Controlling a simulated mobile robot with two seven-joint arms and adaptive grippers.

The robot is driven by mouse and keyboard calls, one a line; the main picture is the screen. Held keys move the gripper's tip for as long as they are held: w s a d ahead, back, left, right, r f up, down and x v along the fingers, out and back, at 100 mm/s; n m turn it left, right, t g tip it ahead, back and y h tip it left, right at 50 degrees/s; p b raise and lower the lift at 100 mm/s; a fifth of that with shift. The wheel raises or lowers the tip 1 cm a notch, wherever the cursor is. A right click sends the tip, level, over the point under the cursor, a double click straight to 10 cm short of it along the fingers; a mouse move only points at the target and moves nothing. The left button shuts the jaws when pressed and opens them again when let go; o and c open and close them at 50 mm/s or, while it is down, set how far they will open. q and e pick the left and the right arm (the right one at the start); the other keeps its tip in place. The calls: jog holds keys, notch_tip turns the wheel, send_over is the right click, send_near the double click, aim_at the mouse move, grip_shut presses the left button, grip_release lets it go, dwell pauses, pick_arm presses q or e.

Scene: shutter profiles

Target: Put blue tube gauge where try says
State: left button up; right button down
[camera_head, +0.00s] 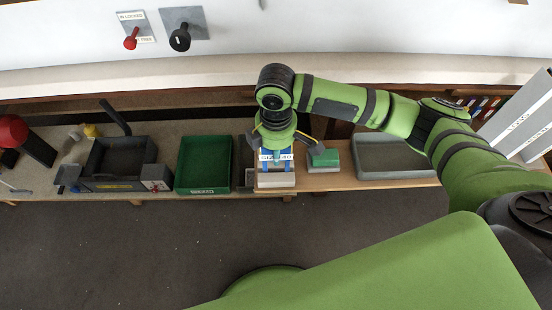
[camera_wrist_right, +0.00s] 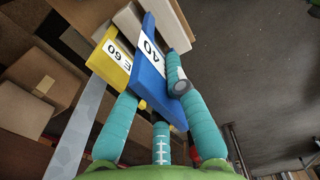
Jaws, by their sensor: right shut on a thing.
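The blue gauge (camera_head: 265,166) with a white label reading SIZE 40 is at the middle of the bench in the head view. In the right wrist view the blue gauge (camera_wrist_right: 147,82) shows its label ending in 40. My right gripper (camera_head: 277,152) is above the bench, its teal fingers (camera_wrist_right: 158,108) shut on the blue gauge. A yellow gauge (camera_wrist_right: 107,66) labelled 60 is close beside the blue one. Pale blocks (camera_head: 276,180) are just below the blue gauge in the head view; contact is unclear. My left gripper is not in view.
A green tray (camera_head: 202,191) and a dark tray (camera_head: 150,186) stand left of the gripper. A grey tray (camera_head: 386,184) is to the right, past a green-topped block (camera_head: 323,157). White lettered boards (camera_head: 522,120) stand at far right.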

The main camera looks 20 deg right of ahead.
jog(key=shift+w+d+f, duration=0.1)
jog(key=shift+w+f, duration=0.1)
jog(key=shift+f, duration=0.6)
jog(key=shift+w+f, duration=0.25)
jog(key=shift+f, duration=0.55)
jog(key=shift+w+d+f, duration=0.1)
jog(key=shift+w+f, duration=0.1)
jog(key=shift+f, duration=0.6)
jog(key=shift+f, duration=0.1)
jog(key=c, duration=1.3)
grip_release()
notch_tip(320, 180, up, 12)
jog(key=shift+r+p, duration=0.15)
jog(key=shift+p, duration=0.2)
